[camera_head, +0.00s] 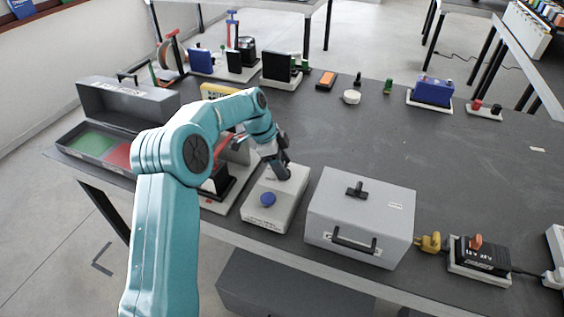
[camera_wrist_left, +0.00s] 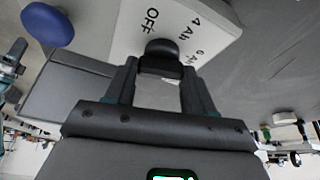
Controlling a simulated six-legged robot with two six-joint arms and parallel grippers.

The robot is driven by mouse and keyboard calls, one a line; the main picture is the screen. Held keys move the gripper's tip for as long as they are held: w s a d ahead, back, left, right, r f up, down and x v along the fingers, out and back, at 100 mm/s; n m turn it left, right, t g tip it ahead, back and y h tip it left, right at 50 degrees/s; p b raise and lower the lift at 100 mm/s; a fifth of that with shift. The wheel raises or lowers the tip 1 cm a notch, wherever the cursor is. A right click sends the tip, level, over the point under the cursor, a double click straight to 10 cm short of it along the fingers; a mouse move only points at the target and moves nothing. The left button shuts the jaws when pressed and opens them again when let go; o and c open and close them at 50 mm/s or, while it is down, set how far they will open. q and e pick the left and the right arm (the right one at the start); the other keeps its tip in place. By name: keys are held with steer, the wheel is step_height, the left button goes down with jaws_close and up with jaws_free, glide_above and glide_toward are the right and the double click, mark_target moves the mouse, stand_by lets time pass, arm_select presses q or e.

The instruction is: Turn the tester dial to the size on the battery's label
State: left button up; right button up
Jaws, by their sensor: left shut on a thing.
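The tester is a pale box (camera_head: 262,222) at the front middle of the bench, with a blue round knob (camera_head: 268,199) on top. In the left wrist view its panel (camera_wrist_left: 130,40) reads OFF, 4 Ah and a partly covered 6 Ah. The black dial (camera_wrist_left: 161,52) sits between my left fingertips beside these marks. My left gripper (camera_head: 281,172) is shut on the dial and hides most of it in the head view. The dial's exact setting cannot be told. A black and red block (camera_head: 216,182) stands partly behind my left arm; I cannot tell whether it is the battery, and no label is readable.
A grey lidded box (camera_head: 360,217) stands close right of the tester. A black unit with an orange switch (camera_head: 480,253) is at the front right. An open case with green and red compartments (camera_head: 121,103) is at left. The bench's middle right is clear.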

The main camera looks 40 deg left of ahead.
arm_select(q)
steer(key=shift+r, duration=0.1)
stand_by(0.5)
steer(key=o, duration=1)
steer(key=shift+o, duration=0.2)
steer(key=p+v, duration=0.2)
steer(key=v, duration=1.4)
steer(key=shift+w+r, duration=0.15)
steer(key=shift+w, duration=0.05)
steer(key=shift+a, duration=0.1)
